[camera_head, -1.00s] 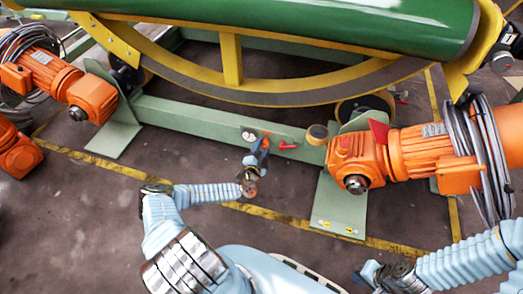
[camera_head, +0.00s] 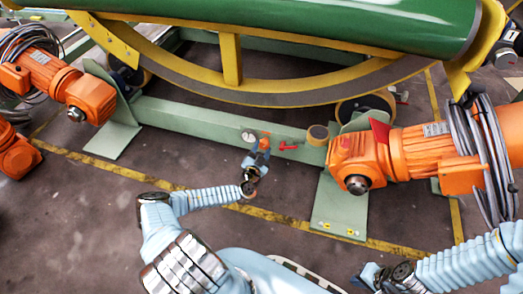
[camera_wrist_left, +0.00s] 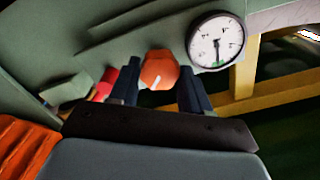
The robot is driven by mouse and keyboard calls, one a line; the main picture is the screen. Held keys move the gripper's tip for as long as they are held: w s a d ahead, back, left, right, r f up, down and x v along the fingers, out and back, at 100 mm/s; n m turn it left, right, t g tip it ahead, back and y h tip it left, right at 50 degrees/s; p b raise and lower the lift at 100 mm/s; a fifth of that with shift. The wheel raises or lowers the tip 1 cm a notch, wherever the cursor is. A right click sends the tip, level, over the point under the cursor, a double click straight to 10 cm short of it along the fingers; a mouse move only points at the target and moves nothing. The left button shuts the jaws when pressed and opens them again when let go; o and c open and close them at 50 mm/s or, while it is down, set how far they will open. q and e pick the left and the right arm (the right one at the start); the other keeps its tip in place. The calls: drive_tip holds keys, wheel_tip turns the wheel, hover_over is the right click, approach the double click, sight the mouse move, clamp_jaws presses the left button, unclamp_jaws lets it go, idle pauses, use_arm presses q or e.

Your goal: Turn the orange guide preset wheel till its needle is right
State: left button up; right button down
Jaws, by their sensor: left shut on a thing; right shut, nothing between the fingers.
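The orange guide preset wheel (camera_wrist_left: 158,70) sits on the green beam, with a white mark on its face. It also shows in the head view (camera_head: 265,143). My left gripper (camera_wrist_left: 157,88) has a finger on each side of the wheel and is shut on it. A round white gauge (camera_wrist_left: 216,41) with a dark needle is beside the wheel; its needle points roughly downward in the wrist view, but its scale is too small to read. In the head view the gauge (camera_head: 249,136) is just left of the wheel. My right gripper (camera_head: 368,276) is shut and empty at the lower right.
A red handle (camera_head: 288,146) is on the green beam (camera_head: 190,118), right of the wheel. Orange motors (camera_head: 380,155) stand at both sides, with the yellow ring (camera_head: 290,92) above. The floor in front is clear.

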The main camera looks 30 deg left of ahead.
use_arm(q)
drive_tip(key=shift+f, duration=0.1)
drive_tip(key=o, duration=1.1)
drive_tip(key=shift+c, duration=0.2)
drive_tip(key=p+v, duration=0.2)
drive_tip(key=v, duration=1.2)
drive_tip(key=shift+w, duration=0.1)
